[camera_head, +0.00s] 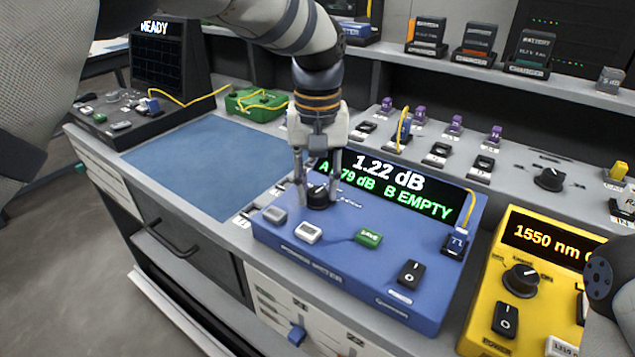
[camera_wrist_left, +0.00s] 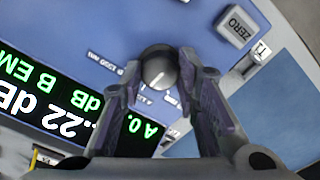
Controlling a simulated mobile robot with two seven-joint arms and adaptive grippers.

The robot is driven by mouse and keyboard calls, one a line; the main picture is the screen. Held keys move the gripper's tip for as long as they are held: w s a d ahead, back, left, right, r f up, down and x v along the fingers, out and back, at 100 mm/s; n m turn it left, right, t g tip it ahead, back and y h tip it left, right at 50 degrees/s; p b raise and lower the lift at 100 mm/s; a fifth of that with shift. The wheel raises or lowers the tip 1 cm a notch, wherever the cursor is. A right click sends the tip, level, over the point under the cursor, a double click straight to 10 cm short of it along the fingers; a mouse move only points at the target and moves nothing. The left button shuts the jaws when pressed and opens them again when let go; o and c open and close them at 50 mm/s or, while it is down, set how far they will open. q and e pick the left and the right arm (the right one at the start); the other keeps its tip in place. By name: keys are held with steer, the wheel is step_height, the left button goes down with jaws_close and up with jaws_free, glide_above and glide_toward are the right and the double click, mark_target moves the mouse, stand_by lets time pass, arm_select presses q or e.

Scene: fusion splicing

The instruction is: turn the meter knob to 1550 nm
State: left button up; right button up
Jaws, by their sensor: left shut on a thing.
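The blue power meter (camera_head: 330,255) stands on the bench, its display (camera_head: 400,190) reading 1.22 dB, A 0.79 dB and B EMPTY. Its black round meter knob (camera_head: 319,197) is at the upper left of its face. My left gripper (camera_head: 318,192) points down with its fingers shut on the knob's sides. In the left wrist view the knob (camera_wrist_left: 158,70) is between the fingertips (camera_wrist_left: 160,82), with a white pointer line on top. Small labels ring the knob; the fingers partly cover them, and I cannot read which one the pointer meets. My right gripper is not visible.
A yellow source box (camera_head: 510,275) reading 1550 nm stands to the right. A blue mat (camera_head: 195,165) lies clear to the left.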

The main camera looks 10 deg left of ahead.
mark_target(317, 191)
arm_select(q)
steer(key=shift+r+m, duration=0.15)
steer(key=shift+m, duration=0.55)
steer(key=m+p, duration=0.1)
steer(key=m, duration=0.1)
steer(key=shift+m, duration=2.8)
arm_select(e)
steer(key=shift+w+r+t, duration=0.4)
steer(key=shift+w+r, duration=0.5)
arm_select(q)
steer(key=o, duration=1.2)
steer(key=shift+f, duration=0.2)
steer(key=shift+c, duration=0.2)
step_height(317, 191, up, 12)
